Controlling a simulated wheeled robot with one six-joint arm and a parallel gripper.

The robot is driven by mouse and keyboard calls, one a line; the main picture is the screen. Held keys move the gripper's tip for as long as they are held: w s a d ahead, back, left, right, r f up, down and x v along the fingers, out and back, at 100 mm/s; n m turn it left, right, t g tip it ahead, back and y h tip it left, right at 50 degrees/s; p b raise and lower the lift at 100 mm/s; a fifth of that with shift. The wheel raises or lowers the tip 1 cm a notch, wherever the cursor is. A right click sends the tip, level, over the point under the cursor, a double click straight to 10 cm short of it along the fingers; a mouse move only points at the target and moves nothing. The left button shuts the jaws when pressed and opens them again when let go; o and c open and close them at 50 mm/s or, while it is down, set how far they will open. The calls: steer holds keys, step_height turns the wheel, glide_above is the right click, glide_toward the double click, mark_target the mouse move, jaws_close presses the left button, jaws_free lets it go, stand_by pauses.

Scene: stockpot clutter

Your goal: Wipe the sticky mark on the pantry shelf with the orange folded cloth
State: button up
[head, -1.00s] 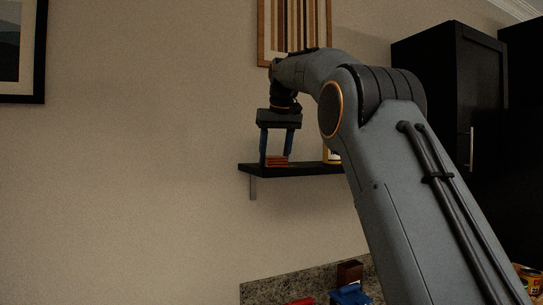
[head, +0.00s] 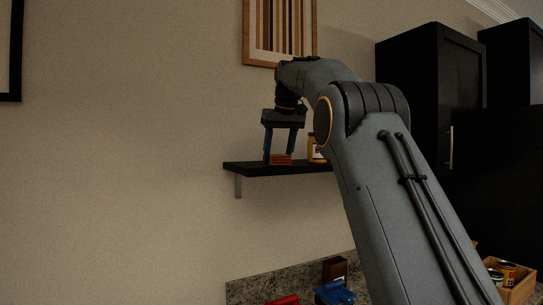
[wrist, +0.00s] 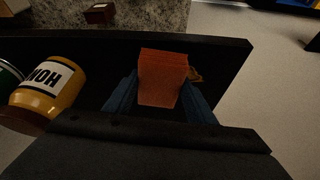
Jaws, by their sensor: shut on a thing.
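The orange folded cloth (head: 281,160) is between the two blue fingers of my gripper (head: 280,158), low at the dark pantry shelf (head: 244,169). In the wrist view my gripper (wrist: 160,92) is shut on the cloth (wrist: 162,78), with a finger along each side. The cloth is at or just above the shelf top (wrist: 218,62); I cannot tell if it touches. A small yellow-brown patch, likely the sticky mark (wrist: 195,75), shows just right of the cloth in the wrist view, partly hidden by the cloth and finger.
A yellow jar with a white label (wrist: 52,87) stands on the shelf left of my gripper in the wrist view; it also shows in the head view (head: 314,149). A green-rimmed can (wrist: 8,75) is beside it. A wooden crate with cans (head: 516,283) is lower right.

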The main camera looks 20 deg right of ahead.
steer(key=shift+w+d, duration=0.25)
steer(key=shift+d, duration=0.8)
steer(key=shift+w+d, duration=0.2)
steer(key=shift+d, duration=0.85)
steer(key=shift+f, duration=0.1)
steer(key=shift+s+a, duration=0.25)
steer(key=shift+a, duration=0.95)
steer(key=shift+s+a+r, duration=0.1)
steer(key=shift+s+a, duration=0.1)
steer(key=shift+a, duration=0.7)
steer(key=shift+s+a+r, duration=0.1)
steer(key=shift+s+a, duration=0.05)
steer(key=shift+a, duration=0.8)
steer(key=shift+s+a+r, duration=0.1)
steer(key=shift+s+a, duration=0.1)
steer(key=shift+a, duration=0.7)
steer(key=shift+s+a+f, duration=0.15)
steer(key=shift+s+a, duration=0.05)
steer(key=shift+a, duration=0.75)
steer(key=shift+s+a+f, duration=0.1)
steer(key=shift+s+a, duration=0.1)
steer(key=shift+a, duration=0.7)
steer(key=shift+r, duration=0.15)
